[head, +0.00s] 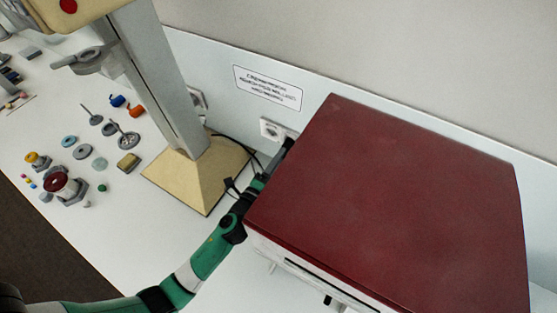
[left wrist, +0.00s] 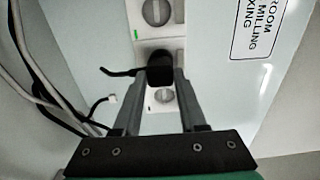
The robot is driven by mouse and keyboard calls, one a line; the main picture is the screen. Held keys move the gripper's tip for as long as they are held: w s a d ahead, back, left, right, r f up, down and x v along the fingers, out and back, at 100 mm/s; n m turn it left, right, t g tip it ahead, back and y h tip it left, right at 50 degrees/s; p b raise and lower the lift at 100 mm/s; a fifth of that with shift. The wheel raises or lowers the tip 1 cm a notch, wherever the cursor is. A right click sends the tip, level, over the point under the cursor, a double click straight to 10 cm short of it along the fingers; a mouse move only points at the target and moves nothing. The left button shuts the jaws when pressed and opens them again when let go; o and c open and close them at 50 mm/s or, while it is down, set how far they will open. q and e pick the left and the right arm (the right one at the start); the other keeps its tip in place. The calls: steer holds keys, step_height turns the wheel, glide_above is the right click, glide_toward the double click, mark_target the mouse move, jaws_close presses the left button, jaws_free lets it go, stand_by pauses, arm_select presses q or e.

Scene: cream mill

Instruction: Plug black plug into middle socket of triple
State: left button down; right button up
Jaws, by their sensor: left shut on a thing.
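The triple socket (left wrist: 178,45) is a white wall plate with round sockets in a row. My left gripper (left wrist: 160,76) is shut on the black plug (left wrist: 159,57), which lies over the middle of the plate. I cannot tell whether the plug touches the socket or is in it. In the head view the socket (head: 269,130) shows partly beside the red-topped box, and my left gripper (head: 284,151) reaches it. My right gripper is not in view.
A large box with a dark red top (head: 390,190) stands close right of my left arm. A grey column on a beige base (head: 170,175) stands to the left. Loose cables (left wrist: 50,95) hang left of the gripper. Small parts lie on the left of the table.

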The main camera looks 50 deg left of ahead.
arm_select(q)
steer(key=shift+w+a, duration=0.15)
steer(key=shift+w, duration=0.25)
jaws_free()
stand_by(0.4)
steer(key=v, duration=0.8)
steer(key=shift+b, duration=0.4)
stand_by(0.5)
